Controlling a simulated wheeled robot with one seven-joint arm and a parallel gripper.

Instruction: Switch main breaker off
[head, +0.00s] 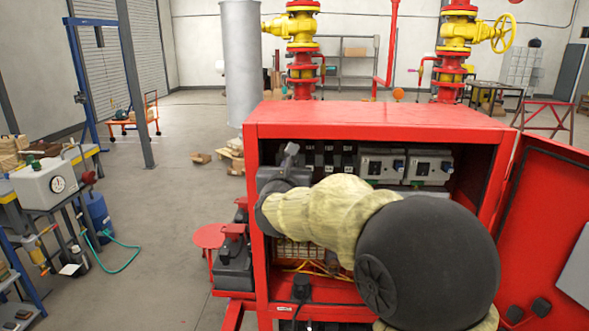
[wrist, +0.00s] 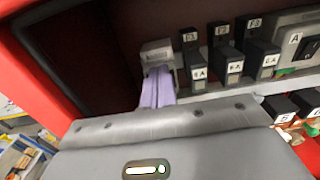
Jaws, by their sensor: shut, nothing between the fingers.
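My gripper (head: 291,150) reaches into the left side of the open red cabinet (head: 380,120) in the head view. In the wrist view its two pale fingers (wrist: 158,85) lie side by side, shut and empty. A grey block (wrist: 157,48) shows at their far end; I cannot tell whether it is part of the main breaker or the fingertips. No main breaker label is readable, and my gripper and arm hide part of that area. Small black labelled breakers (wrist: 232,62) stand in a row just right of the fingers, apart from them.
Two grey socket units (head: 405,166) sit right of the breakers in the cabinet. The red cabinet door (head: 548,215) stands open on the right. The cabinet's left wall is close to my gripper. A tool bench (head: 45,185) stands at the left, with open floor between.

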